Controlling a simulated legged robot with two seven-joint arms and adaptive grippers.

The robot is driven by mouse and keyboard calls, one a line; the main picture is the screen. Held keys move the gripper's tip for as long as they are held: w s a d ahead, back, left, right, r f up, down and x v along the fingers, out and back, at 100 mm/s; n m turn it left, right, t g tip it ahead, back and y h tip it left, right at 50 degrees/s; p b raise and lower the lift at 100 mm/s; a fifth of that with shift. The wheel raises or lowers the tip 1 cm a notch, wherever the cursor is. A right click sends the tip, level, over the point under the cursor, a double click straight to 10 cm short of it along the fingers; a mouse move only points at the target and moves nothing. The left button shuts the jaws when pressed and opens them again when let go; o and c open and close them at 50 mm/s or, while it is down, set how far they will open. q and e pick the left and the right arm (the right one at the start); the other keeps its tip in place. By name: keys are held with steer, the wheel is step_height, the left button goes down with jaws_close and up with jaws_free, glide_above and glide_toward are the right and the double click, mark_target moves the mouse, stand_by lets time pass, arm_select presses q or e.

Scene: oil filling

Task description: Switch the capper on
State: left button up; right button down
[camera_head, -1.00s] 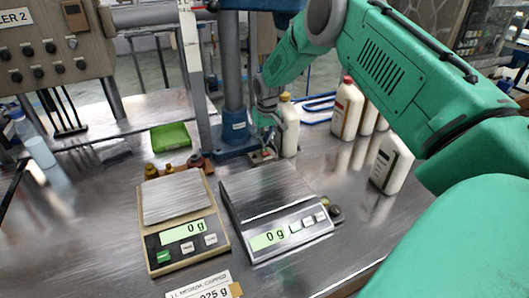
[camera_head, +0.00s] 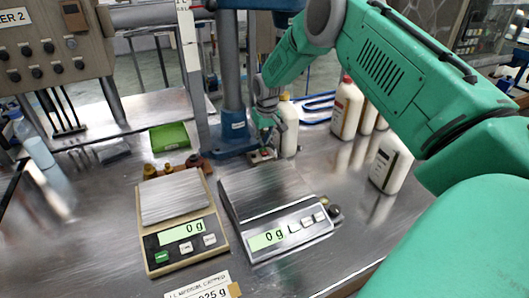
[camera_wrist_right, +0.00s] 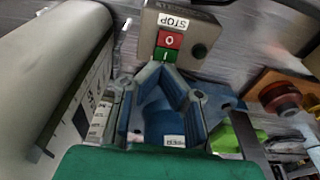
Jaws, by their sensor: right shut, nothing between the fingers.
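The capper's switch box (camera_wrist_right: 190,38) is grey, with a STOP label that appears upside down, a red O button (camera_wrist_right: 170,40) and a green I button (camera_wrist_right: 165,55). In the head view the small switch box (camera_head: 262,156) sits at the foot of the blue capper column (camera_head: 234,90). My right gripper (camera_wrist_right: 166,72) is shut and empty. Its fingertips are right at the lower edge of the green button; I cannot tell whether they touch it. In the head view the right gripper (camera_head: 266,138) points down over the box. My left gripper is not in view.
A white bottle (camera_head: 289,128) stands close beside the right gripper and fills the left of the wrist view (camera_wrist_right: 60,60). More bottles (camera_head: 346,108) stand to the right. Two scales (camera_head: 180,240) reading 0 g are in front. A green tray (camera_head: 170,137) lies left.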

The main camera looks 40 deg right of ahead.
steer(key=shift+a+f, duration=0.25)
steer(key=shift+a, duration=0.1)
steer(key=shift+d+f+b, duration=0.25)
steer(key=shift+f+b, duration=0.15)
steer(key=shift+a+f, duration=0.15)
steer(key=shift+f, duration=0.1)
stand_by(0.3)
